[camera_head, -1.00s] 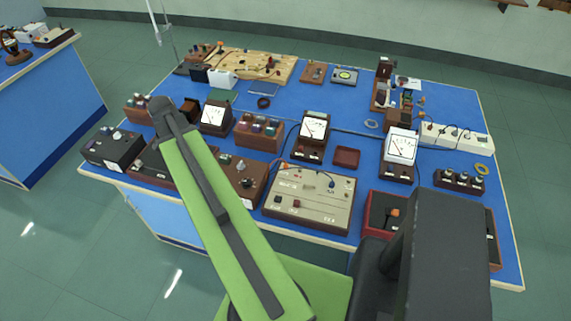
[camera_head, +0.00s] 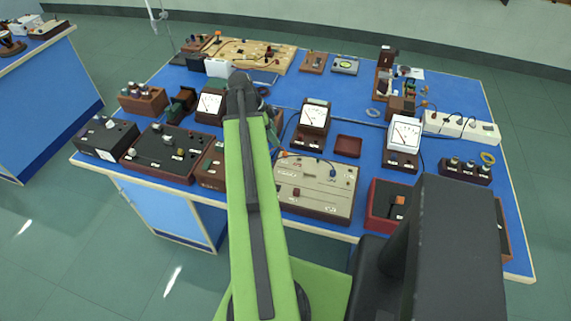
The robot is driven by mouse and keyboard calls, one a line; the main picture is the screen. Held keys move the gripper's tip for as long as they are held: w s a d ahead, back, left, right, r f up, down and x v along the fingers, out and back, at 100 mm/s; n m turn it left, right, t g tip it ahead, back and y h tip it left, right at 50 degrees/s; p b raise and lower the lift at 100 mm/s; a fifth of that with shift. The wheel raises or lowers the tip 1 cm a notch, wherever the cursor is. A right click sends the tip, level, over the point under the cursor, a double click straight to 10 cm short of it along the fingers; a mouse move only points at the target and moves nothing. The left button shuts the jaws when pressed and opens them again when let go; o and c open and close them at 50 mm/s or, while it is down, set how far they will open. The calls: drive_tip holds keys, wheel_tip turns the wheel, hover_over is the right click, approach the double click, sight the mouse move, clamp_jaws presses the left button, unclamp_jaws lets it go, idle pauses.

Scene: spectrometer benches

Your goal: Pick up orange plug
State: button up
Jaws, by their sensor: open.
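A small orange-topped plug (camera_head: 398,200) stands in the dark inside of a red-rimmed tray (camera_head: 372,214) at the front right of the bench. A second small orange piece (camera_head: 424,103) lies farther back, by the brown blocks. A third orange spot (camera_head: 283,154) shows at the back left edge of the beige panel box. I cannot tell which of these the task means. My green arm reaches up the middle of the view, and its dark far end is over the bench. My gripper is not visible.
The blue bench (camera_head: 343,84) is crowded. The beige panel box (camera_head: 318,177) stands left of the red tray, with meters (camera_head: 313,117) behind it. A white power strip (camera_head: 462,127) lies at the right. My dark block hides part of the front right.

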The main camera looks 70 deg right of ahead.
sight(284, 153)
drive_tip(key=b+x, duration=0.2)
drive_tip(key=x, duration=0.2)
drive_tip(key=shift+f, duration=0.1)
drive_tip(key=b+x, duration=0.5)
drive_tip(key=shift+s+a+f, duration=0.15)
drive_tip(key=shift+s+a, duration=0.1)
drive_tip(key=shift+a, duration=0.05)
drive_tip(key=shift+r, duration=0.2)
clamp_jaws()
